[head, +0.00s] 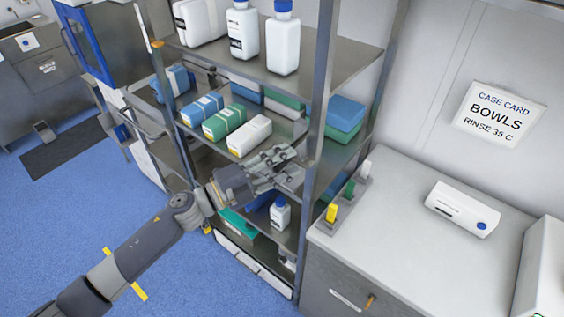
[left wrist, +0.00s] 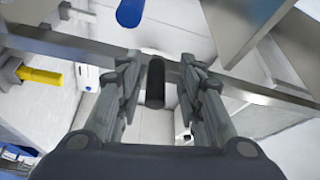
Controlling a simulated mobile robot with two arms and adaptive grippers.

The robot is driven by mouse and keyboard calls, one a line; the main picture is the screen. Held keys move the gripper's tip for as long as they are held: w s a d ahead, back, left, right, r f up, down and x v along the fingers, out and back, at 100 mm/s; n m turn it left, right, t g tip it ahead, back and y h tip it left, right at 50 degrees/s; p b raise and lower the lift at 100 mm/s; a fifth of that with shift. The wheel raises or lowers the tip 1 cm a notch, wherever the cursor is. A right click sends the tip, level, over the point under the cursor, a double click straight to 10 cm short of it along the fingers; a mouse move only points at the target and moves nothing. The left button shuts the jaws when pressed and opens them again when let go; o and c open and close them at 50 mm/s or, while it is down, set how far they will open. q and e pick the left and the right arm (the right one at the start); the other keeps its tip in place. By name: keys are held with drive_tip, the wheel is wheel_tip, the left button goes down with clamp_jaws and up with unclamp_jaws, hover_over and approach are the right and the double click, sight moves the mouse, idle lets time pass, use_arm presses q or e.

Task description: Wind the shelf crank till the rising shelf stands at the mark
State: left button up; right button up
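A steel shelf rack (head: 318,120) holds several shelves. The middle shelf bears blue, green and white packs, but I cannot tell for sure which shelf is the rising one. My left gripper (head: 278,168) is in front of the rack, beside its front right post. In the left wrist view its two fingers (left wrist: 158,95) stand apart. A dark cylindrical grip (left wrist: 155,82), which looks like the crank handle, shows between them; I cannot tell whether they touch it. The rest of the crank is hidden in the head view. I cannot make out the mark with certainty. My right gripper is not in view.
A counter (head: 430,225) stands right of the rack with a white box (head: 462,208) and a holder of coloured pegs (head: 340,205). White bottles (head: 283,42) stand on the upper shelf. A small bottle (head: 280,214) stands low in the rack.

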use_arm(q)
drive_tip(key=shift+f, duration=0.15)
drive_tip(key=shift+s+a, duration=0.2)
drive_tip(key=shift+a, duration=0.1)
drive_tip(key=r+v, duration=0.1)
drive_tip(key=v, duration=1)
drive_tip(key=shift+f, duration=0.4)
